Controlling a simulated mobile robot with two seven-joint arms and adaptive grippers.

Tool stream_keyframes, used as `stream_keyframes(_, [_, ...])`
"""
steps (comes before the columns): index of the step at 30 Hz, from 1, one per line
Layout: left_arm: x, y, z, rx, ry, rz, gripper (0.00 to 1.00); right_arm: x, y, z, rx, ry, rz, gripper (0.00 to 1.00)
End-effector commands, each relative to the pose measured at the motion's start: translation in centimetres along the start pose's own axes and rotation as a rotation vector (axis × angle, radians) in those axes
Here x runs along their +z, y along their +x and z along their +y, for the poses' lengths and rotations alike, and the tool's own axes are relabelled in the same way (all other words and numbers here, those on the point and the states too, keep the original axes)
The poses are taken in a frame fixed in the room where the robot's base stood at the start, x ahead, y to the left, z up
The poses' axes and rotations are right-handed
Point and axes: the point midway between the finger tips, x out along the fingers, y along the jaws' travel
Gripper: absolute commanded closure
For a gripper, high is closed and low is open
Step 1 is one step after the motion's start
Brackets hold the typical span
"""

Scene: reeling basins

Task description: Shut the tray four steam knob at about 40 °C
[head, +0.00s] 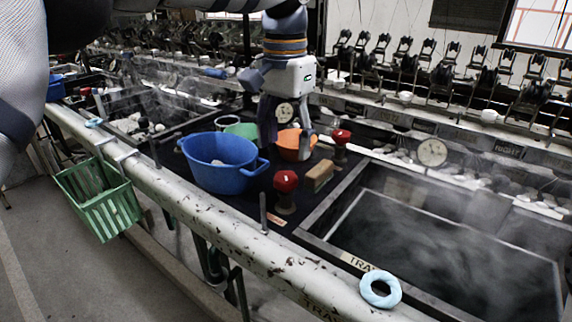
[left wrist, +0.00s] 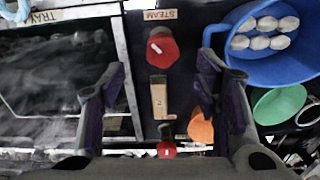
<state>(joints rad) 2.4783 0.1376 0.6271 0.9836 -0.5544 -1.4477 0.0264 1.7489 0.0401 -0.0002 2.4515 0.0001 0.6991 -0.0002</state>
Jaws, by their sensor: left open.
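A red steam knob (head: 286,181) stands on the dark panel beside the tray. In the left wrist view the red knob (left wrist: 162,48) has a white mark and lies below a STEAM label (left wrist: 160,14). A second red knob (head: 341,137) is farther back; it also shows in the left wrist view (left wrist: 170,149). My left gripper (head: 286,150) is open and empty above the panel, apart from both knobs. In the left wrist view its fingers (left wrist: 162,72) spread either side of the near knob and a block. A round gauge (head: 432,152) faces me; its reading is too small. The tray number is unreadable.
A steaming tray (head: 345,212) lies right. A blue basin (head: 215,170) with pale cocoons, an orange bowl (head: 290,150), a green bowl (head: 243,130) and a tan block (head: 319,176) crowd the panel. A pale blue ring (head: 380,302) and green basket (head: 90,205) are at the front rail.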

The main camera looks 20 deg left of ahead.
Motion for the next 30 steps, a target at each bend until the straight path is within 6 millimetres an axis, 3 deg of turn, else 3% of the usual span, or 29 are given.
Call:
stream_keyframes(3, [0.0, 3.6, -0.1, 0.004, 0.000, -0.010, 0.43, 0.2, 0.5, 0.0, 0.000, 0.000, -0.013, 0.68])
stream_keyframes(7, [0.0, 6.1, -0.1, 0.005, 0.000, -0.010, 0.43, 0.5, 1.0, 0.0, 0.001, 0.000, -0.026, 0.68])
stream_keyframes(12, [0.0, 7.2, -0.1, 0.003, 0.001, -0.005, 0.43, 0.6, 1.2, 0.0, 0.001, 0.000, -0.033, 0.68])
stream_keyframes(19, [0.0, 7.1, -0.1, 0.001, 0.001, -0.002, 0.43, 0.6, 1.1, 0.0, 0.001, 0.000, -0.031, 0.68])
stream_keyframes(25, [0.0, 7.1, -0.1, 0.002, 0.001, -0.001, 0.88, 0.6, 1.1, 0.0, 0.001, 0.000, -0.031, 0.68])
stream_keyframes(30, [0.0, 7.1, -0.1, 0.002, 0.003, -0.001, 0.91, 0.6, 1.1, 0.0, 0.001, 0.000, -0.031, 0.68])
